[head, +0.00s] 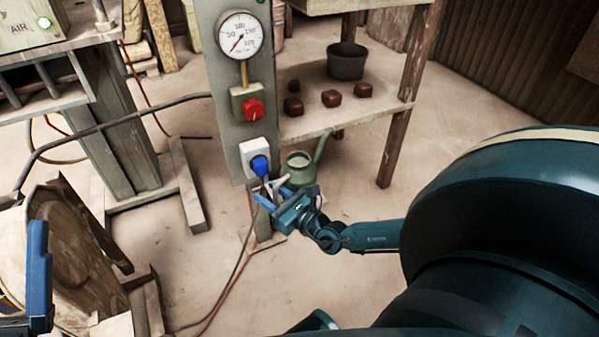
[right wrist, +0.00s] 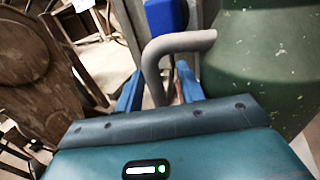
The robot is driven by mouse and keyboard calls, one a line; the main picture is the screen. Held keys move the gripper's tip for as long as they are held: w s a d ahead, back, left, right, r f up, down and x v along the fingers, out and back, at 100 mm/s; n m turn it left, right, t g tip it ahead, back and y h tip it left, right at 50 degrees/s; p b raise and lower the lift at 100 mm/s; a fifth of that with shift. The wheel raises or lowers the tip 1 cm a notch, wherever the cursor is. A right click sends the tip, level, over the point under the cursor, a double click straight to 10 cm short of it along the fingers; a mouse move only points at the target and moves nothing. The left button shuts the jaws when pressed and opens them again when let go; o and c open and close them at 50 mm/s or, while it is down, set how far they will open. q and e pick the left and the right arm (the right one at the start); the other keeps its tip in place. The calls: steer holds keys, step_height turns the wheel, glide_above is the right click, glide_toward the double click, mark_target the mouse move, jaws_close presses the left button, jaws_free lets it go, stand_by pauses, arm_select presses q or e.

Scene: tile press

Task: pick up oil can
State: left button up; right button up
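The green oil can (head: 301,172) stands behind and right of the grey post, its spout pointing up and right. In the right wrist view, its green body (right wrist: 262,65) fills the right side and its grey curved handle (right wrist: 180,43) reaches left. My right gripper (head: 273,196) is at the can's handle side. In the right wrist view, my right gripper (right wrist: 158,90) is open, with the downward part of the handle between its fingers and gaps visible beside it. A blue finger of my left gripper (head: 38,268) shows at the lower left; its opening cannot be judged.
The grey post (head: 228,110) carries a gauge (head: 240,35), a red knob (head: 253,109) and a blue plug (head: 260,165) close to my right gripper. A wooden shelf (head: 300,128) behind holds a dark pot (head: 347,62) and several brown blocks. Cables hang by the post.

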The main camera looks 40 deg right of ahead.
steer(key=shift+c, duration=0.2)
jaws_close()
stand_by(0.3)
steer(key=shift+r, duration=0.1)
